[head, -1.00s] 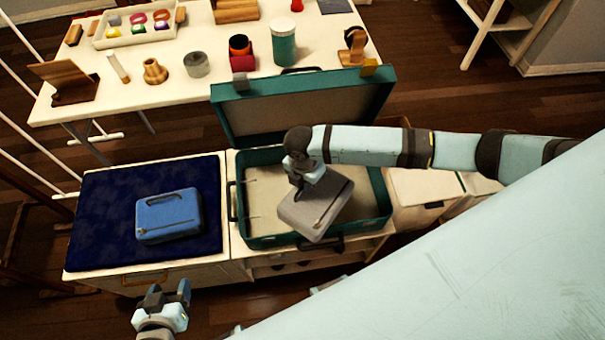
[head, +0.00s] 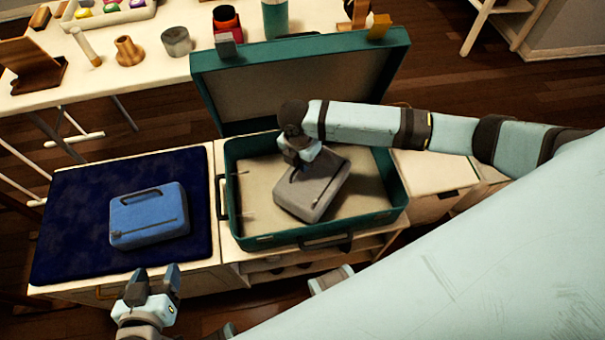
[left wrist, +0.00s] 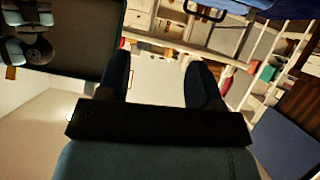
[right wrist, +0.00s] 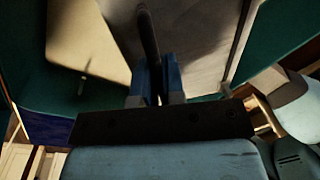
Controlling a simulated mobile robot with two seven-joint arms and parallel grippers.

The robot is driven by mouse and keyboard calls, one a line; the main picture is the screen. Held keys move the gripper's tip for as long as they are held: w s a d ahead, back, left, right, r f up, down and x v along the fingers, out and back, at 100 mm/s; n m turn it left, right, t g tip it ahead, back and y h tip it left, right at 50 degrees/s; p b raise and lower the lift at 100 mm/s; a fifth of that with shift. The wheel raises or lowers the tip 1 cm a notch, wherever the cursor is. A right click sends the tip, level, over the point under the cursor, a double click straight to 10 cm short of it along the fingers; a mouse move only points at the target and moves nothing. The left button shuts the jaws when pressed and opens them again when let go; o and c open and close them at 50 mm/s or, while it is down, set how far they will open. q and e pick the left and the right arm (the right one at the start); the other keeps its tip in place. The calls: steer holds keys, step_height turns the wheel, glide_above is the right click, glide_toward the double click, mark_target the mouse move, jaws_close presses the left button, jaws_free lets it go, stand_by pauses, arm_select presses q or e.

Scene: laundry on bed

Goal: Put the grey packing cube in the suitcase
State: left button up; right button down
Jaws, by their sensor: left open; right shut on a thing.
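The grey packing cube (head: 316,192) is inside the outline of the open green suitcase (head: 262,240), tilted and turned at an angle. My right gripper (head: 297,168) is shut on its handle from above. In the right wrist view the handle (right wrist: 148,35) runs between the closed fingers (right wrist: 155,82), with the grey cube (right wrist: 190,35) beyond. Whether the cube touches the suitcase floor I cannot tell. My left gripper (head: 152,284) is open and empty, in front of the cabinet edge. It also shows open in the left wrist view (left wrist: 170,75).
A blue packing cube (head: 148,218) lies on a dark blue mat (head: 75,190) left of the suitcase. The suitcase lid (head: 300,85) stands raised at the back. A white table (head: 145,75) with several small items is behind. Bare suitcase floor (head: 258,180) shows around the grey cube.

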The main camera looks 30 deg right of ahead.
steer(key=shift+f+b, duration=0.55)
steer(key=shift+f, duration=0.15)
step_height(320, 180, down, 3)
steer(key=b, duration=0.3)
steer(key=shift+r, duration=0.3)
steer(key=c, duration=1.2)
jaws_free()
arm_select(q)
steer(key=r+t, duration=0.1)
steer(key=w+d+r+t+h, duration=0.1)
steer(key=r, duration=0.1)
steer(key=w+d+r, duration=0.1)
steer(key=shift+w+d+r+t+h, duration=0.1)
steer(key=shift+d+r+t+h, duration=0.1)
steer(key=shift+t+h, duration=0.2)
